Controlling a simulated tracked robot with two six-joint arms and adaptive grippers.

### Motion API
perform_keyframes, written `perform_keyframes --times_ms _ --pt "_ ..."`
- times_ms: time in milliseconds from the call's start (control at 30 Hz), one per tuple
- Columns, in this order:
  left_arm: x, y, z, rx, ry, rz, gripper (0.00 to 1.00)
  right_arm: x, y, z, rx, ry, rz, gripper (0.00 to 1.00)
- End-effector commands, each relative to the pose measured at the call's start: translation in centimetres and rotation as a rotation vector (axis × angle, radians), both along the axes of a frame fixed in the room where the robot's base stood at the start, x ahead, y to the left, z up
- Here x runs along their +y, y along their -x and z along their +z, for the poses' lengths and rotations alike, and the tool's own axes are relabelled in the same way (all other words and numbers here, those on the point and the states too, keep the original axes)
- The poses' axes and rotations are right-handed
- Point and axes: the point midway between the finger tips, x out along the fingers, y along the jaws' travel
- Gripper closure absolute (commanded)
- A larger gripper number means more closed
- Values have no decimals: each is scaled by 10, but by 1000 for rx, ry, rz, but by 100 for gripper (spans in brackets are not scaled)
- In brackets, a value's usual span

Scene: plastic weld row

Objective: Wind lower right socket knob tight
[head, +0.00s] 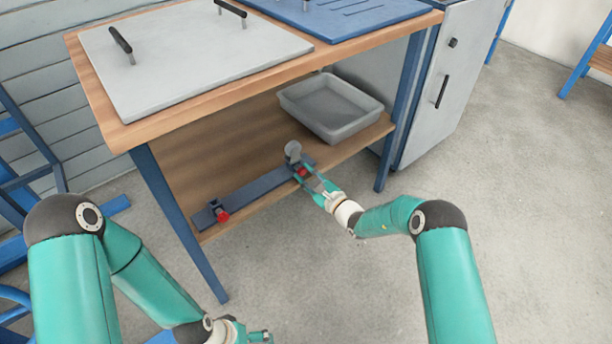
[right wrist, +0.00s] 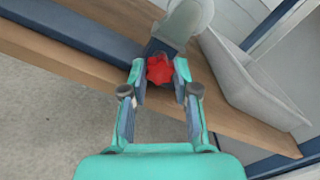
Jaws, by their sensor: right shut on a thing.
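The right-hand socket's red knob (head: 302,171) is at the right end of a dark blue rail (head: 255,191) on the workbench's lower shelf. In the right wrist view the red knob (right wrist: 159,69) sits between the fingertips of my right gripper (right wrist: 160,72), which is shut on it. My right gripper (head: 308,176) reaches in from the right in the head view. A grey rounded piece (head: 293,150) stands in the socket just behind the knob. A second red knob (head: 223,215) is at the rail's left end. My left gripper (head: 260,337) is low at the bottom edge, its fingers unclear.
A grey tray (head: 345,133) stands on the lower shelf (head: 195,150), right of the socket. The bench top (head: 105,107) overhangs the shelf, and blue legs (head: 180,225) stand at its corners. The floor (head: 520,230) in front is clear.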

Motion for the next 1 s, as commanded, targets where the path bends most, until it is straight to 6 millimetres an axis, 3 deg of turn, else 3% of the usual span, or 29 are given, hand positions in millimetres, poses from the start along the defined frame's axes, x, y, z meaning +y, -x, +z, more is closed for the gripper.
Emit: perform_keyframes --times_ms 733,767,900,1000 --pt "0 0 -1 0 0 0 4 1 1 -2 -56 84 3 100" --pt "0 0 -1 0 0 0 4 1 1 -2 -56 84 3 66" --pt "0 0 -1 0 0 0 4 1 1 -2 -55 83 3 45" --pt "0 0 -1 0 0 0 4 1 2 -3 -54 84 3 45"
